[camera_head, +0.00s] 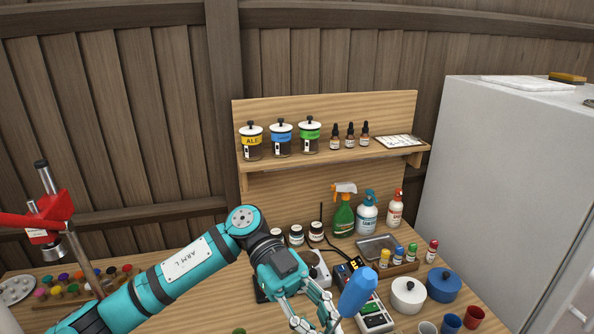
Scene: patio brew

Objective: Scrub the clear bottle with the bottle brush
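My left arm comes in from the left, and its gripper (312,312) points down over the workbench near the bottom edge. A plain blue object (357,290) stands tilted just right of the gripper's fingers. I cannot tell what it is or whether the fingers touch it, as its lower end meets the fingers near the frame's edge. The finger tips are partly cut off, so their opening is unclear. I cannot make out the clear bottle or a bottle brush for certain. My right gripper is not in view.
The workbench (215,277) is crowded. Spray bottles (343,216), small capped bottles (398,254), a white pot (408,295), a blue pot (443,285) and cups (473,317) stand right. A red clamp stand (42,219) is left. Lidded jars (281,138) line the shelf.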

